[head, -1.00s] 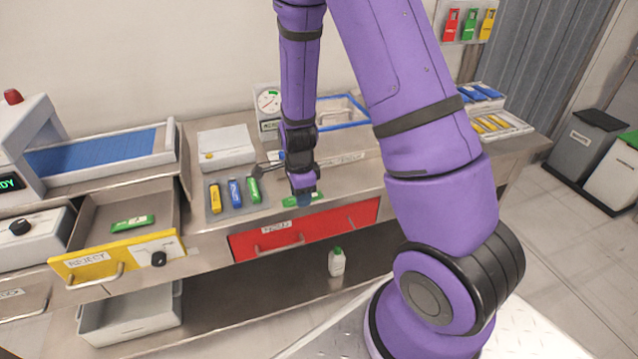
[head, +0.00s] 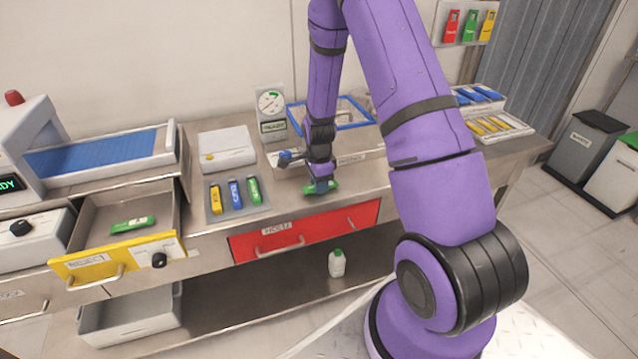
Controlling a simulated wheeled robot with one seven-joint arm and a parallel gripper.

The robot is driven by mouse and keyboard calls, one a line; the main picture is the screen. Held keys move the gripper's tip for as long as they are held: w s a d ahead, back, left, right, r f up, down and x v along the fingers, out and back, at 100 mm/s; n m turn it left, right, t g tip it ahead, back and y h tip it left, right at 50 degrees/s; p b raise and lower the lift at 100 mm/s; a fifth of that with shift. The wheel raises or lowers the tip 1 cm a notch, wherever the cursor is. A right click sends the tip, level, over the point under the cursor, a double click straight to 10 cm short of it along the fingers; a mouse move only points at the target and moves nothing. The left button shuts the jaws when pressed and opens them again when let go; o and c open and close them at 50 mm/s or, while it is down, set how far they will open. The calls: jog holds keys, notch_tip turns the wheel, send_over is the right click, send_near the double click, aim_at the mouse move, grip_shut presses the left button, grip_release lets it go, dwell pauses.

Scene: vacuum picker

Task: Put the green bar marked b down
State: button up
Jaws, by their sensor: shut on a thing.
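My gripper (head: 319,188) is over the bench near its front edge, above the red drawer. It is shut on a green bar (head: 333,186), which shows low beside its tip, mostly hidden by it. I cannot read a mark on this bar, nor tell whether it touches the bench top. Another green bar (head: 254,190) lies on the grey mat, beside a blue bar (head: 235,194) and a yellow bar (head: 215,199). A further green bar (head: 132,224) lies in the open drawer labelled REJECT.
The yellow-fronted REJECT drawer (head: 85,263) stands open at left. The red drawer (head: 345,222) is below my gripper. Trays of blue and yellow bars (head: 491,126) are at right.

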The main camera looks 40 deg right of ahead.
jog(key=shift+f, duration=0.15)
jog(key=o, duration=1)
jog(key=s+a+r+n+t, duration=0.1)
jog(key=a+r+n, duration=0.1)
jog(key=r, duration=0.9)
jog(key=s+a+r+n, duration=0.2)
jog(key=r, duration=1)
jog(key=shift+s+a+r+n+t, duration=0.7)
jog(key=shift+s+a+r+n, duration=0.75)
jog(key=shift+s+r+n, duration=2)
jog(key=shift+s+a+r+n+t, duration=0.7)
jog(key=shift+s+a+r+n, duration=1.3)
jog(key=shift+s, duration=2.4)
jog(key=shift+s+a+r+n+t, duration=0.7)
jog(key=shift+s+a+r+n, duration=0.25)
jog(key=shift+s+r+n, duration=2.5)
